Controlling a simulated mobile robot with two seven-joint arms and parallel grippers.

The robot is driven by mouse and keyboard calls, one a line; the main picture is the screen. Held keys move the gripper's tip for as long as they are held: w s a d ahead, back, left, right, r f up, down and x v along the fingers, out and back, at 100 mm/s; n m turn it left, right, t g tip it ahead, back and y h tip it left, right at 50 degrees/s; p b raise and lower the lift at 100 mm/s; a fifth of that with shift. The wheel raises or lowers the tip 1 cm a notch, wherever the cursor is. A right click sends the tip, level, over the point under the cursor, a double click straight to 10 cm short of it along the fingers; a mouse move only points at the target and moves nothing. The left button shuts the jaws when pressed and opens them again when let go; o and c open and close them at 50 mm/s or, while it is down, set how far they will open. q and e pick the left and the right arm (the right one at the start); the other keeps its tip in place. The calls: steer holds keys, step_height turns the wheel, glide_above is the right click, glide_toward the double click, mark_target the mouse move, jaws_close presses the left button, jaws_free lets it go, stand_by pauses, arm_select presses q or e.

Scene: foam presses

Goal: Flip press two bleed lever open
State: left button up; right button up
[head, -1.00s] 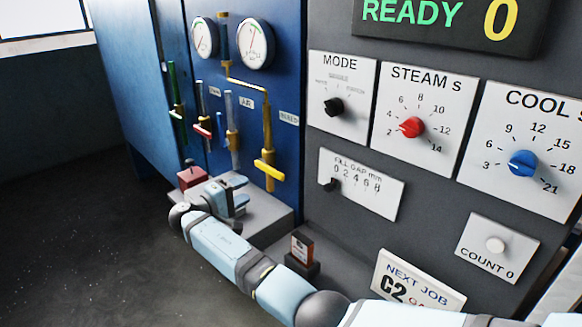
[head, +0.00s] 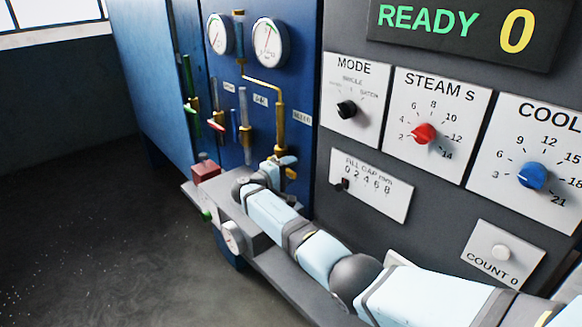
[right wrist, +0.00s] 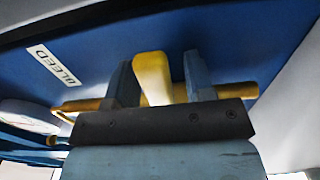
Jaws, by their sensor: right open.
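The yellow bleed lever (head: 290,173) sits on the brass pipe (head: 280,125) beside the BLEED label (head: 302,117). My right gripper (head: 282,164) is at the lever and hides most of it in the head view. In the right wrist view, the lever's yellow handle (right wrist: 153,80) stands between the two fingers of my right gripper (right wrist: 160,72). The fingers are open, with a visible gap on the right side of the handle; contact on the left is unclear. The BLEED label (right wrist: 55,67) also shows there. My left gripper is out of view.
Other valve levers, one green (head: 188,88) and one red (head: 215,125), are left of the bleed pipe. Two gauges (head: 268,42) hang above. A red box (head: 206,170) stands on the grey ledge below. A control panel with knobs (head: 424,133) fills the right.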

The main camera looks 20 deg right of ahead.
steer(key=shift+w+d, duration=0.1)
steer(key=shift+d, duration=0.15)
jaws_close()
steer(key=shift+r, duration=0.1)
